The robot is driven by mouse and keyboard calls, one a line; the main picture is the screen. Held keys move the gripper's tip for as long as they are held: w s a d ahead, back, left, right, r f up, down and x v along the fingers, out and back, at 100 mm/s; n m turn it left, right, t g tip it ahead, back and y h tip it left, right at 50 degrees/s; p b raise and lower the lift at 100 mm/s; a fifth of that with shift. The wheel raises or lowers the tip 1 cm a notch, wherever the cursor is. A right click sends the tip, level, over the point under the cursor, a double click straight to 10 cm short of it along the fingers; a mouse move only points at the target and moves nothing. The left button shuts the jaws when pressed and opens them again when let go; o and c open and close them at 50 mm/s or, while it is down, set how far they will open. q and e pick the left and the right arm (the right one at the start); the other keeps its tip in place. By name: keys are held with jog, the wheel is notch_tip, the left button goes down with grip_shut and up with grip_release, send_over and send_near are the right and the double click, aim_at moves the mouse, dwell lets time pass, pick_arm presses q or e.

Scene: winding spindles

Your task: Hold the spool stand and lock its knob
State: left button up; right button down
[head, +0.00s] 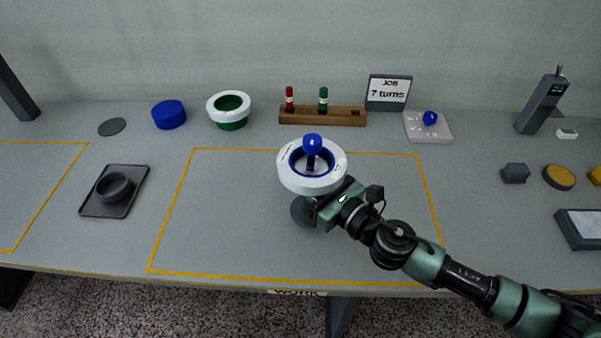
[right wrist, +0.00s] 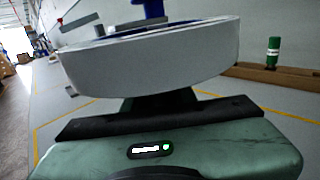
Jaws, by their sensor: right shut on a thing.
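The spool stand stands inside the yellow-outlined area, with a round dark base (head: 300,214). Its top is a white ring (head: 327,183) with a blue inside, and a blue knob (head: 312,145) rises from the middle. My right gripper (head: 316,203) comes in from the lower right and is shut on the stand's stem below the ring. In the right wrist view the white ring (right wrist: 150,62) fills the upper middle, above my gripper. The ring hides part of the stem and the fingertips. My left gripper is not in view.
A wooden rack (head: 345,122) holds a red and a green peg. A job sign (head: 388,92) reads "? turns". A grey plate (head: 441,134) bears another blue knob. A green-and-white ring (head: 230,122), a blue cylinder (head: 169,121) and a dark tray (head: 88,208) stand left. The outlined area's left part is clear.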

jog(key=shift+f+b, duration=0.5)
jog(key=shift+f, duration=0.1)
dwell(1.0)
